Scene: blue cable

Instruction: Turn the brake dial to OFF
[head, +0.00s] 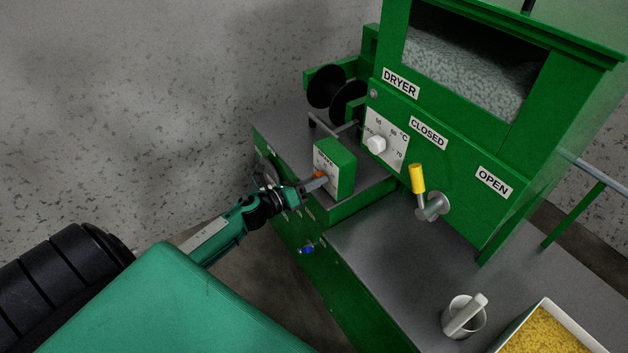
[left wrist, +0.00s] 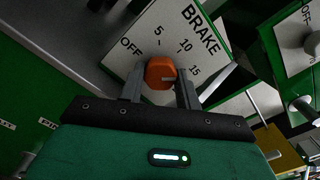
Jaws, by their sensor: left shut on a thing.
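The brake dial is an orange knob (head: 320,174) on the white face of a small green box (head: 343,167). In the left wrist view the knob (left wrist: 159,70) sits on a white plate (left wrist: 167,28) marked BRAKE, OFF, 5, 10 and 15. My left gripper (head: 314,182) is shut on the knob, with one finger on each side of it in the left wrist view (left wrist: 160,88). A short pale mark on the knob points to the right in that view, away from OFF and toward the 15 side. My right gripper is not in view.
The green dryer (head: 448,165) stands to the right, with a white temperature knob (head: 376,144) and a yellow-handled lever (head: 418,180). Black spools (head: 326,87) stand behind the brake box. A mug (head: 462,316) and a tray of yellow pellets (head: 550,335) are at lower right.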

